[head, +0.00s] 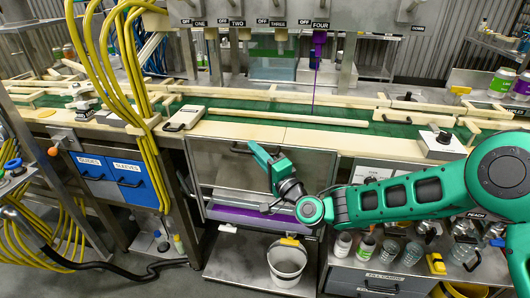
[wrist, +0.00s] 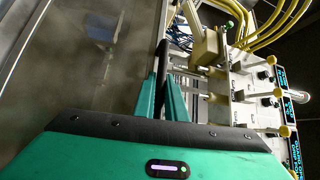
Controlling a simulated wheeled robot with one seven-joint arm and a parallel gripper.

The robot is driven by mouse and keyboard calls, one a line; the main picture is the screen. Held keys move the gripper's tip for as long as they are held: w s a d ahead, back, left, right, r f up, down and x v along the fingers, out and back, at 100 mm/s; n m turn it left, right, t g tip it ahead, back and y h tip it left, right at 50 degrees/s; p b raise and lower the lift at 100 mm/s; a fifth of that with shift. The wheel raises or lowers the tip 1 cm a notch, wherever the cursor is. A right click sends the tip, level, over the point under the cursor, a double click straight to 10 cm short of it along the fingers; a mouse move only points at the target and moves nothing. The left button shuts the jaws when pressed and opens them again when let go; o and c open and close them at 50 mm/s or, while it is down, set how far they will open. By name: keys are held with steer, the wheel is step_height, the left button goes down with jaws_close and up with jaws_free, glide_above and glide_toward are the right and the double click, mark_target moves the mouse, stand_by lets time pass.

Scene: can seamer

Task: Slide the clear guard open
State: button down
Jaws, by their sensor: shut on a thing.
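The clear guard (head: 222,165) is a see-through panel in a metal frame below the counter's front edge. In the wrist view the guard (wrist: 75,65) fills the left side as a hazy sheet. In the wrist view my gripper's green fingers (wrist: 161,88) close around a dark bar (wrist: 162,60), which looks like the guard's handle. The fingers hide part of it in the head view.
A white bucket (head: 287,263) stands on the shelf below. Yellow hoses (head: 128,75) hang at the left, beside blue drawers (head: 100,178). Jars and bottles (head: 365,245) stand at the lower right.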

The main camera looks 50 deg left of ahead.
steer(key=c, duration=1.8)
jaws_free()
steer(key=shift+s+a, duration=0.15)
steer(key=shift+s, duration=0.4)
steer(key=shift+w, duration=0.2)
steer(key=d, duration=0.3)
steer(key=s+d+f, duration=0.1)
steer(key=d, duration=0.6)
steer(key=shift+s+d+f, duration=0.15)
steer(key=shift+d+f, duration=0.1)
steer(key=shift+d, duration=0.15)
